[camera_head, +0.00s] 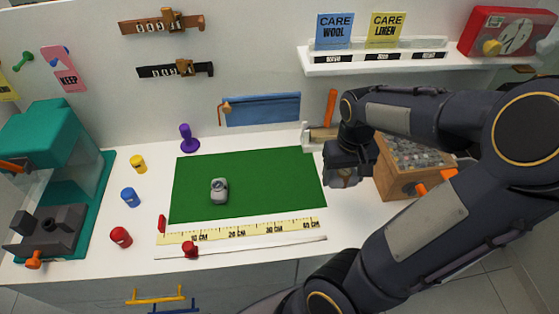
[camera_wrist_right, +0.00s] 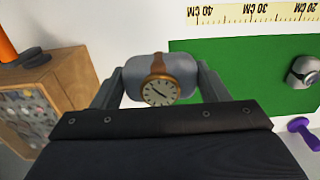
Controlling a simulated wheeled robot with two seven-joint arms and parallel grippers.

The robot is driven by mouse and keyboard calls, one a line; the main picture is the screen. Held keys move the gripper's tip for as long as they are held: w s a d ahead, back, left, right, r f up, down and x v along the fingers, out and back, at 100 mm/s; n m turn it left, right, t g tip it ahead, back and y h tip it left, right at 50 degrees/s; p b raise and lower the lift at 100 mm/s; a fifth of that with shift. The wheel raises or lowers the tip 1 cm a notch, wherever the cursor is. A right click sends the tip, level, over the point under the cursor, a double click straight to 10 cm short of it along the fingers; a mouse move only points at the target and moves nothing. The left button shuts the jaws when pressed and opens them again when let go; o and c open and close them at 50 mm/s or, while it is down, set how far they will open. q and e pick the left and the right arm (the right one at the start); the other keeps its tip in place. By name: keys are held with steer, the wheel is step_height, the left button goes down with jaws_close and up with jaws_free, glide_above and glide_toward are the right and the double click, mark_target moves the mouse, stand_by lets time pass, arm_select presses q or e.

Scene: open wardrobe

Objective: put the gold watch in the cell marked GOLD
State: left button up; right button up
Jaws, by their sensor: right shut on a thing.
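The gold watch (camera_wrist_right: 159,92), with a round gold case, pale dial and brown strap, is wrapped on a grey cushion (camera_wrist_right: 135,77) in the right wrist view. My right gripper (camera_wrist_right: 161,78) is shut on this cushion, one finger at each side. In the head view my right gripper (camera_head: 343,178) is just right of the green mat, largely hiding its load. Another grey cushion with a dark-faced watch (camera_head: 219,190) stands on the mat (camera_head: 265,180). I can read no GOLD mark in either view. My left gripper is not in view.
A wooden box (camera_head: 398,185) with a mottled grey face stands right of my gripper, partly behind my arm. A yellow ruler (camera_head: 238,231) lies along the mat's front. A teal machine (camera_head: 50,135) and several coloured pegs are at left. Most of the mat is clear.

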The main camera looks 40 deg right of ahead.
steer(key=w+f, duration=0.4)
steer(key=w, duration=0.4)
glide_above(305, 178)
steer(key=f, duration=0.5)
steer(key=shift+s+a, duration=0.1)
steer(key=shift+s, duration=0.25)
steer(key=shift+w+f, duration=0.2)
steer(key=shift+f, duration=0.1)
steer(key=shift+w+f+p, duration=0.1)
steer(key=shift+f+p, duration=0.5)
steer(key=shift+f, duration=1)
steer(key=shift+f, duration=0.1)
steer(key=o, duration=1)
